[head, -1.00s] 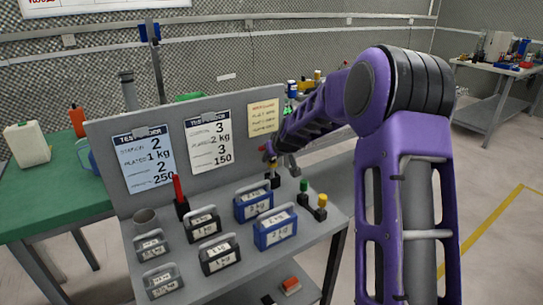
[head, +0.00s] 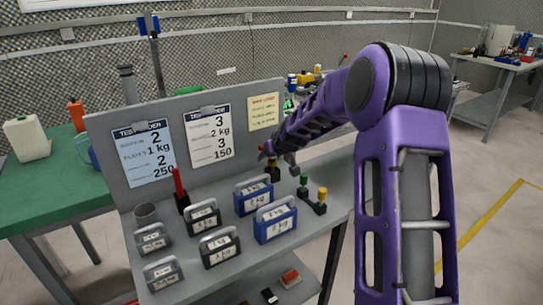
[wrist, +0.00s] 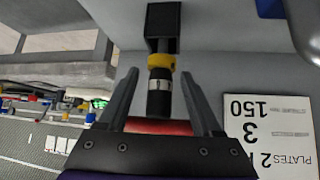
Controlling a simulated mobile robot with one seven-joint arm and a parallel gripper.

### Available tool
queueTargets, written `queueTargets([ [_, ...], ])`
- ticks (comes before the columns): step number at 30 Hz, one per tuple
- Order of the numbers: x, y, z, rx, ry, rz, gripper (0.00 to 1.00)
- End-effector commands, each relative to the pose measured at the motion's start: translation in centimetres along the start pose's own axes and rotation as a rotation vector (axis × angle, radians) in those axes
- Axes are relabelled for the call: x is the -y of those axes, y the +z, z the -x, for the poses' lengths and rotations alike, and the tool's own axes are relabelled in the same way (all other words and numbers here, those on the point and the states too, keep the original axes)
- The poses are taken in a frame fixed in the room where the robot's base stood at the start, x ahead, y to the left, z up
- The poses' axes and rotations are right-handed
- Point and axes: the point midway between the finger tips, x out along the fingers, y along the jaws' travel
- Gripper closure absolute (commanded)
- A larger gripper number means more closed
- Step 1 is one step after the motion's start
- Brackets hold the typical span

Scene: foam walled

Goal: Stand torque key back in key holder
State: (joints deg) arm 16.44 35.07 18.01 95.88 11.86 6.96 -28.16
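The torque key appears to be the black-handled tool with a yellow collar (wrist: 160,83); in the head view its top (head: 272,164) shows at the bench's back edge, right of the panel. Its lower end runs into a black block, the key holder (wrist: 163,20); I cannot tell how deep it sits. My gripper (wrist: 159,75) is open, with one finger on each side of the handle and a visible gap on both sides. A red part shows behind the handle, between the finger bases. In the head view my gripper (head: 281,160) is small and partly hides the tool.
Green-topped (head: 303,183) and yellow-topped (head: 320,200) pieces in black bases stand close to the right. Blue weights (head: 275,223), grey weights (head: 161,273) and a red-handled tool (head: 180,187) stand to the left. An upright panel with signs (head: 210,135) borders the bench's back.

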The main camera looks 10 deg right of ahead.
Motion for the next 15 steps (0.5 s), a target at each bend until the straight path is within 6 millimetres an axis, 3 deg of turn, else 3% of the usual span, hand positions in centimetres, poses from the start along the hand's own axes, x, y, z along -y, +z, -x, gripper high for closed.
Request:
queueTargets([
  [8,0.0,0.1,0.2,0.002,0.000,0.000,0.34],
  [15,-0.1,-0.1,3.5,0.000,0.002,0.000,0.34],
])
